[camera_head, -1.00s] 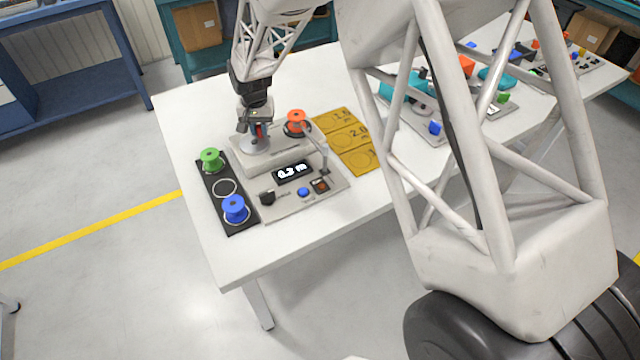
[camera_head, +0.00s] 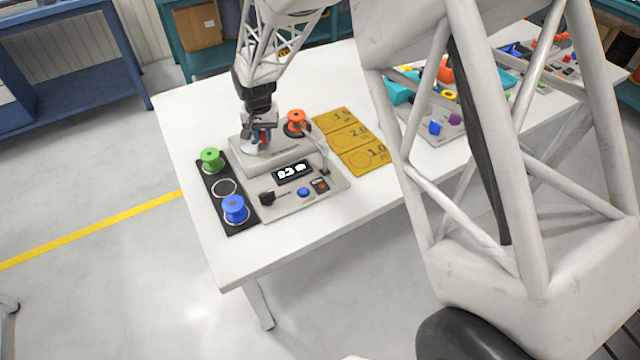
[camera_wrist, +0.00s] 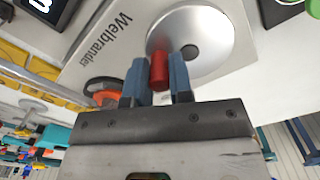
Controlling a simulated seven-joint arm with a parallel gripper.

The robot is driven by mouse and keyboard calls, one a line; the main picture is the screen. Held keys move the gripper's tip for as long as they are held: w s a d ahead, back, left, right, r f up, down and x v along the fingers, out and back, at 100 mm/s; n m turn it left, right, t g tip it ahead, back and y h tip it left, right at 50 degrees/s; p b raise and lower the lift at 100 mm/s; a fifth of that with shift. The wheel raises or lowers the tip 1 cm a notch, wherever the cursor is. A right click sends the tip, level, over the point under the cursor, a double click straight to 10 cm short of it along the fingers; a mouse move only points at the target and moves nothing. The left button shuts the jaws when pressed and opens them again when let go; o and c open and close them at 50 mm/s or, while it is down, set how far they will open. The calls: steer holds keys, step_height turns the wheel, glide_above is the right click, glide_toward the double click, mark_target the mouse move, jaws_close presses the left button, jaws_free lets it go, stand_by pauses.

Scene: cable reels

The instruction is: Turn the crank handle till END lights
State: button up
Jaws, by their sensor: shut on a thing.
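The crank is a round silver disc (camera_wrist: 205,45) with a red upright handle (camera_wrist: 159,70), on a light grey machine marked "Welbrander" in the wrist view. My gripper (camera_wrist: 157,82) has its two blue-grey fingers on either side of the red handle, shut on it. In the head view my gripper (camera_head: 260,128) is over the disc (camera_head: 255,147) at the back left of the machine (camera_head: 278,160). A black display (camera_head: 293,171) shows white digits, too blurred to read surely. A small dark panel with an orange-red patch (camera_head: 320,186) sits at the front right; no END label is readable.
An orange reel (camera_head: 296,120) stands right of the crank, with a thin guide post (camera_head: 325,160) nearby. A black rack (camera_head: 223,200) at left holds a green reel (camera_head: 211,159) and a blue reel (camera_head: 235,208). Yellow marked cards (camera_head: 348,140) lie to the right.

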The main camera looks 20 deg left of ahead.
mark_target(252, 149)
steer(key=shift+s, duration=0.1)
steer(key=shift+s, duration=0.75)
steer(key=shift+s+a, duration=0.4)
steer(key=shift+s, duration=0.2)
steer(key=shift+s+a, duration=0.4)
steer(key=shift+a, duration=0.3)
